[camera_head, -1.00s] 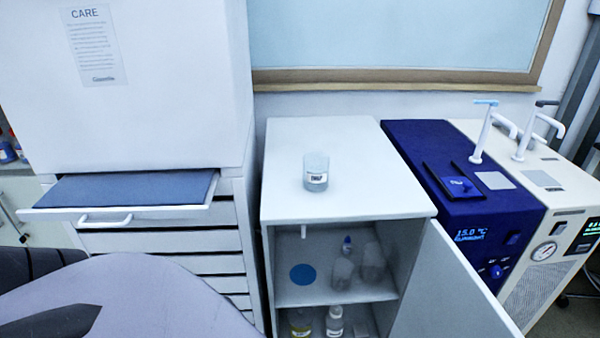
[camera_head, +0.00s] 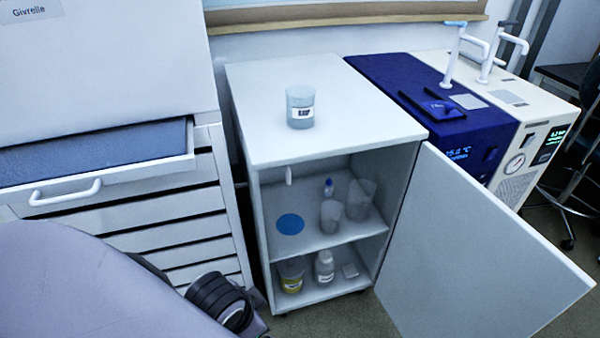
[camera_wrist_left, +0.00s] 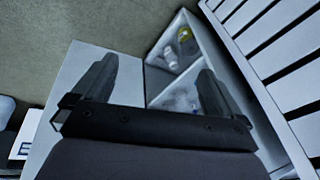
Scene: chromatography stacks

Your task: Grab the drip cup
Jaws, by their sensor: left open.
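The drip cup (camera_head: 300,108) is a clear bluish cup with a white label. It stands upright on top of the white cabinet (camera_head: 252,80), in the head view. My left gripper (camera_wrist_left: 155,82) is open, with its two dark fingers apart and nothing seen between them; in its wrist view it faces the open cabinet and its shelves. The left gripper's fingers do not show in the head view, where my arm fills the lower left. My right gripper is in neither view.
The cabinet door (camera_head: 470,255) stands open to the right. Its shelves hold a blue disc (camera_head: 290,224), clear beakers (camera_head: 360,199) and bottles (camera_head: 324,266). A drawer (camera_head: 95,160) juts out at left. A blue chiller (camera_head: 440,108) stands right of the cabinet.

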